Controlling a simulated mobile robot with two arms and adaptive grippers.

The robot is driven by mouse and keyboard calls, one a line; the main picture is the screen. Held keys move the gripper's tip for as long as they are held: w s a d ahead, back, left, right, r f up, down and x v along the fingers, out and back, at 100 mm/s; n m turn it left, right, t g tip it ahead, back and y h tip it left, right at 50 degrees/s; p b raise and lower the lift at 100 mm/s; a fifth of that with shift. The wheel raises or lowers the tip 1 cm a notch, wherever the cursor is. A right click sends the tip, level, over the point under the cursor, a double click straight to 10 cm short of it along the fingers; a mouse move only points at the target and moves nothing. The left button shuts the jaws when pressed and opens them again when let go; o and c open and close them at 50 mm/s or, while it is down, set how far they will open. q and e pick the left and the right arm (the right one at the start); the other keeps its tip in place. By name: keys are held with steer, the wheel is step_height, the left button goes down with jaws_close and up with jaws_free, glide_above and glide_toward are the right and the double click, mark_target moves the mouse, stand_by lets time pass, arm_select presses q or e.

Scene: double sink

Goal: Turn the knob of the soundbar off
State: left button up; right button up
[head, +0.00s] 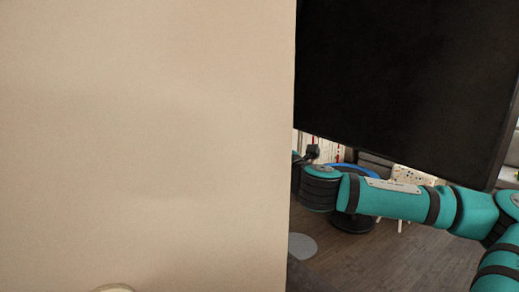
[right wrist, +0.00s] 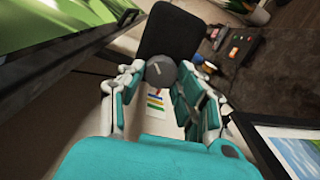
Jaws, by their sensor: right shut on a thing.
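A round dark grey knob (right wrist: 161,71) with a small pale mark shows in the right wrist view, in front of a black panel (right wrist: 172,32) that may be the soundbar. My right gripper (right wrist: 162,74) has its fingertips closed on both sides of the knob. In the head view my right arm reaches in from the right, and its far end goes behind a beige wall, so the gripper and knob are hidden there. My left gripper is not in view.
The beige wall (head: 145,140) fills the left of the head view. A large black panel (head: 405,75) hangs above my right arm. Wooden floor (head: 400,262) shows below. A picture frame (right wrist: 290,145) is at the lower right of the wrist view.

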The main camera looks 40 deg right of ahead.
steer(key=shift+f+n+p, duration=0.15)
steer(key=shift+n+p, duration=0.6)
steer(key=shift+n, duration=1.6)
steer(key=shift+f+n+p, duration=0.15)
steer(key=shift+n+p, duration=0.55)
steer(key=shift+n, duration=1.65)
steer(key=o, duration=1.1)
steer(key=shift+r, duration=0.1)
steer(key=shift+o, duration=0.2)
steer(key=v, duration=0.7)
steer(key=shift+s, duration=0.3)
